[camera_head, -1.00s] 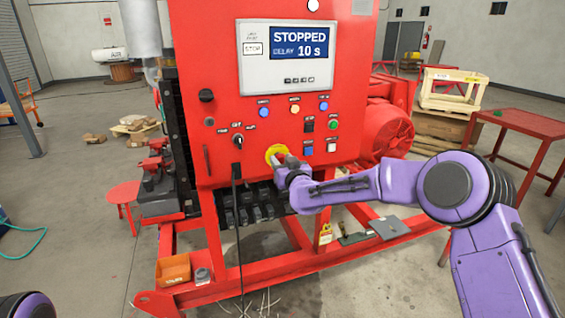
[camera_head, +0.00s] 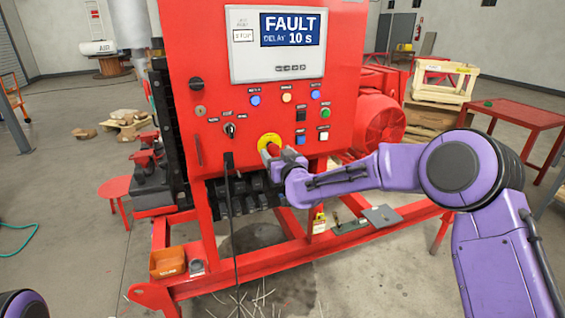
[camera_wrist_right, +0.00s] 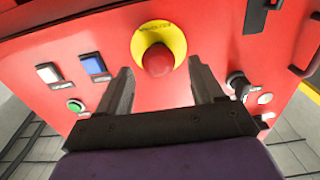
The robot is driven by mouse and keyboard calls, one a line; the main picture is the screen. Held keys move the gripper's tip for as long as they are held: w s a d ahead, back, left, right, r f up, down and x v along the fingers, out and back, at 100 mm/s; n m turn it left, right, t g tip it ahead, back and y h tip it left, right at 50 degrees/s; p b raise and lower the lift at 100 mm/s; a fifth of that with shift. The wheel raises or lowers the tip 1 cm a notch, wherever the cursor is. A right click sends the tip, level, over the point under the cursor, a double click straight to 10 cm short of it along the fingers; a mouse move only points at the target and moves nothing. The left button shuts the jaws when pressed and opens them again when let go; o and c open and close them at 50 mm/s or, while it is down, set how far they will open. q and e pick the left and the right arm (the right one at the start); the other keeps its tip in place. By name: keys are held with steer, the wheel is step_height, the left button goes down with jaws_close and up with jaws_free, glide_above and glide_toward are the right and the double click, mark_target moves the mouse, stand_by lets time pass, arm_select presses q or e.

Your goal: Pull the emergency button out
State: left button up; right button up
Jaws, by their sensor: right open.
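The emergency button is a red mushroom head (camera_wrist_right: 158,60) on a yellow round plate (camera_wrist_right: 159,36) on the red panel. In the head view the yellow plate and red button (camera_head: 270,144) show at the panel's lower middle, partly behind my right gripper (camera_head: 278,152). In the right wrist view my right gripper (camera_wrist_right: 163,82) is open. Its two dark fingers stand apart on either side of the button, slightly below it in the picture, with nothing between them gripped. I cannot tell whether the fingertips reach the button's depth. My left gripper is not in view.
The panel's screen (camera_head: 290,29) reads FAULT, delay 10 s. A black selector switch (camera_head: 229,129) and several coloured buttons surround the emergency button. A black cable (camera_head: 233,220) hangs below the panel. The red skid frame (camera_head: 285,264) stands below. A red table (camera_head: 517,114) is at the right.

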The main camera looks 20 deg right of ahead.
steer(key=s+b, duration=0.2)
steer(key=s, duration=0.7)
steer(key=shift+s+d+b, duration=0.15)
steer(key=shift+d+b, duration=0.15)
steer(key=shift+b, duration=0.05)
steer(key=s+d+f+m+g+h, duration=0.1)
steer(key=s+f+m+g, duration=0.3)
steer(key=f, duration=0.6)
steer(key=s+d+f+m+g+h, duration=0.1)
steer(key=s+d+f, duration=0.1)
steer(key=s+f, duration=0.65)
steer(key=s+d+f+m+g+h, duration=0.1)
steer(key=s+f+m+g, duration=0.15)
steer(key=f, duration=0.85)
steer(key=s+d+f+g, duration=0.1)
steer(key=s+f+g, duration=0.1)
steer(key=s+f, duration=0.3)
steer(key=s+d+f+g, duration=0.1)
steer(key=s+f+g, duration=0.2)
steer(key=s, duration=1.1)
steer(key=s+d+f+g+h, duration=0.1)
steer(key=s+f+g, duration=0.1)
steer(key=s+f, duration=0.6)
steer(key=shift+s+d, duration=0.2)
steer(key=shift+s, duration=0.55)
